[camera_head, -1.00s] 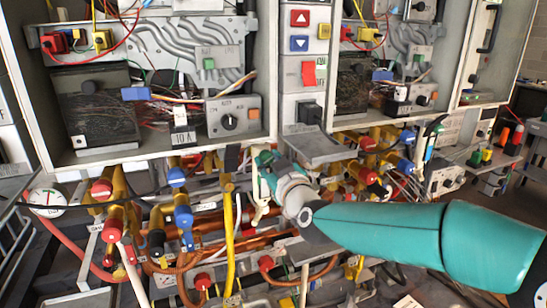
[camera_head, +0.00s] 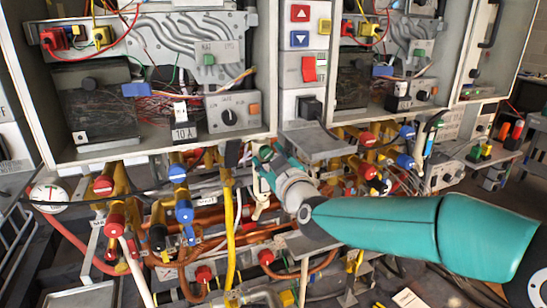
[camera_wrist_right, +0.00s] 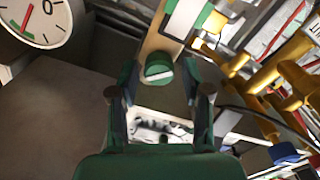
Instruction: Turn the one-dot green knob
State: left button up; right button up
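A round green knob (camera_wrist_right: 158,68) with a pale slot-like mark shows in the right wrist view, on a pale strip. I cannot make out any dots on it. A second green part (camera_wrist_right: 214,22) sits above and right of it. My right gripper (camera_wrist_right: 160,96) is open, with its fingers on either side below the knob and nothing visibly held. In the head view my right gripper (camera_head: 262,168) is small, below the left heater's box, among the pipes; the knob cannot be made out there. My left gripper is not in view.
A white dial gauge (camera_wrist_right: 34,18) is close at the upper left of the wrist view. Yellow pipe fittings (camera_wrist_right: 296,80) crowd its right side. In the head view, red and blue valves (camera_head: 178,175) and a yellow pipe (camera_head: 229,230) stand left of my gripper.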

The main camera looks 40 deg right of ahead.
dwell(0.3)
jog(key=v, duration=1.2)
jog(key=shift+d+f, duration=0.15)
